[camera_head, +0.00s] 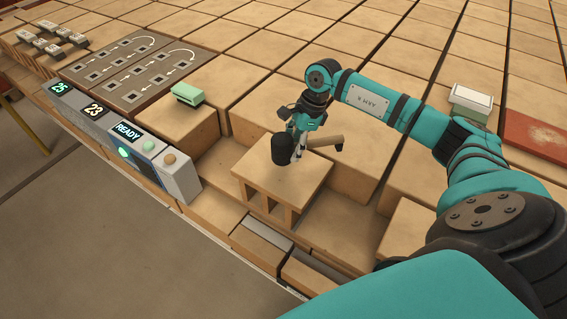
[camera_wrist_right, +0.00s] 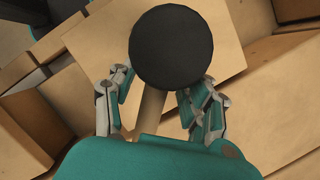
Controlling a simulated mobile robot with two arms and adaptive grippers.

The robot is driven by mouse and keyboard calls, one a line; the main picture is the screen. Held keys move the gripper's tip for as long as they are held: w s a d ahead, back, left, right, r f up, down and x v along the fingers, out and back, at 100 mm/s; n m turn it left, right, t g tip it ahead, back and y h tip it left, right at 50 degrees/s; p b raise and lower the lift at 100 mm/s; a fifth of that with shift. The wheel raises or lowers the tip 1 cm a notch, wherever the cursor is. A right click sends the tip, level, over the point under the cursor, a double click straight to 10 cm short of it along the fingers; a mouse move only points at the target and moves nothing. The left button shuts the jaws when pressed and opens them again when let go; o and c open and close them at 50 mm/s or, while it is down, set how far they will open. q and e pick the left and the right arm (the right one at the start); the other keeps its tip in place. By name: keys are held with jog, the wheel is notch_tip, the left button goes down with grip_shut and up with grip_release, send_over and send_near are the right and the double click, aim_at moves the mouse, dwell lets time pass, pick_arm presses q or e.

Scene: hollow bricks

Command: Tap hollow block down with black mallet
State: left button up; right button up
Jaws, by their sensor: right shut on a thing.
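The black mallet (camera_head: 282,149) has a black cylindrical head and a tan wooden handle. My right gripper (camera_head: 300,143) is shut on the mallet's handle and holds it over the hollow block. In the right wrist view the round black head (camera_wrist_right: 171,47) fills the top middle, with the handle between the fingers (camera_wrist_right: 152,110). The tan hollow block (camera_head: 262,174) has openings in its front side and sits in a recess among other blocks. The mallet head is at or just above its top; I cannot tell whether they touch. My left gripper is not in view.
A control box (camera_head: 150,160) with a "READY" display stands left of the recess. A green sponge-like item (camera_head: 187,94) lies on a block behind it. A grey plate with arrows (camera_head: 128,70) is further left. A white-and-green box (camera_head: 471,101) is at the right.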

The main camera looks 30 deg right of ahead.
jog(key=shift+f+b, duration=1.45)
jog(key=shift+f, duration=0.15)
jog(key=shift+r+p, duration=0.9)
jog(key=shift+r, duration=0.55)
jog(key=shift+r+p, duration=1.7)
jog(key=shift+r, duration=1.35)
